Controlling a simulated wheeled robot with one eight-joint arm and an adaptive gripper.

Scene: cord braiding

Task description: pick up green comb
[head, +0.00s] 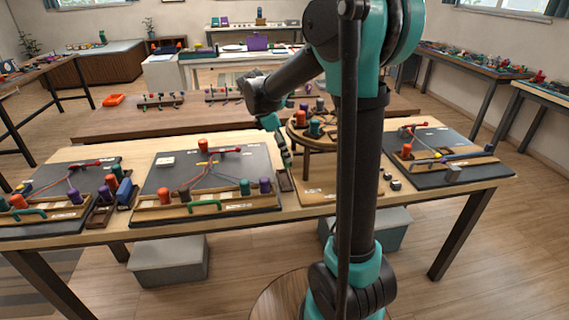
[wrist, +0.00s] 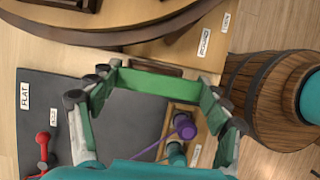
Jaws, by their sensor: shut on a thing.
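The green comb (wrist: 158,85) is a plain green bar that lies across between the fingertips of my gripper (wrist: 160,92) in the wrist view. My fingers are shut on it near its two ends. A dark, shallow wooden tray (wrist: 152,66) shows behind the comb, and no comb is seen in it. In the head view my gripper (head: 284,150) hangs over the table, between the middle dark mat and the round stand. The comb is small and hard to make out there, and my arm hides part of the table.
The "FLAT" mat (wrist: 62,90) holds a red-handled piece (wrist: 42,142) and a purple bobbin (wrist: 185,127). A round wooden stand (head: 318,142) with bobbins rises close to the right of my gripper. Another dark mat (head: 435,178) lies at right.

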